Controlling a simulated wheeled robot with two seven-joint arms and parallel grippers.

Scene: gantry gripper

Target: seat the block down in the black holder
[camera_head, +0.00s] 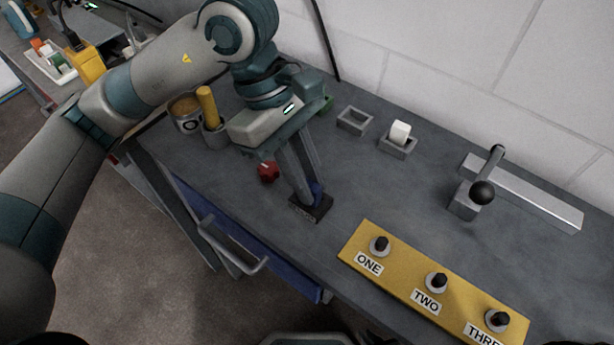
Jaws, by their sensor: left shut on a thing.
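My left gripper (306,193) reaches down from the upper left. It is shut on a blue block (318,188), mostly hidden by the fingers. The black holder (320,211) lies on the table directly under the fingertips. The block's lower end is at the holder's top; the fingers hide whether it is inside the opening or just above it. My right gripper is not in view.
A red knob-like piece (268,172) is left of the gripper. Behind stand grey square holders, an empty one (354,120) and one with a white block (400,132). A lever (482,190) and a yellow three-knob panel (405,264) are to the right.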

